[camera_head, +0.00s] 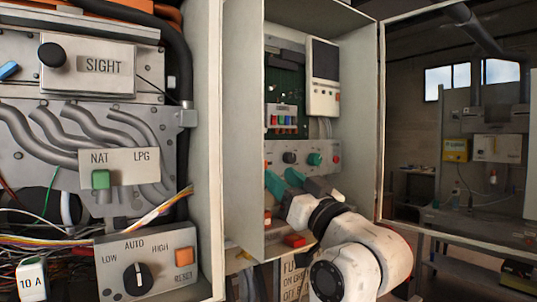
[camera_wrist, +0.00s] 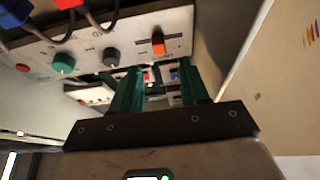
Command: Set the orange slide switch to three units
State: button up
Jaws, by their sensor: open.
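In the wrist view the orange slide switch (camera_wrist: 158,43) stands out from a light panel (camera_wrist: 134,32), beside a short dark slot. My gripper (camera_wrist: 158,68) has its two green fingers apart, with nothing held between them. The switch shows in line with the gap between the fingertips, just beyond them, and no contact is visible. In the head view my gripper (camera_head: 284,178) is inside the middle cabinet, just below the knob panel (camera_head: 301,150). The scale marks are too small to read.
A black knob (camera_wrist: 111,57), a green knob (camera_wrist: 63,62) and a red button (camera_wrist: 22,68) share the panel. Cabinet walls (camera_head: 243,130) close in at the sides. A red block (camera_head: 293,240) is low in the cabinet. An open heater (camera_head: 160,235) stands left.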

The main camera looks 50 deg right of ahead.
jog(key=p+x, duration=0.1)
jog(key=x, duration=0.4)
jog(key=shift+w+d+r, duration=0.1)
jog(key=shift+w, duration=0.25)
grip_shut()
dwell(0.4)
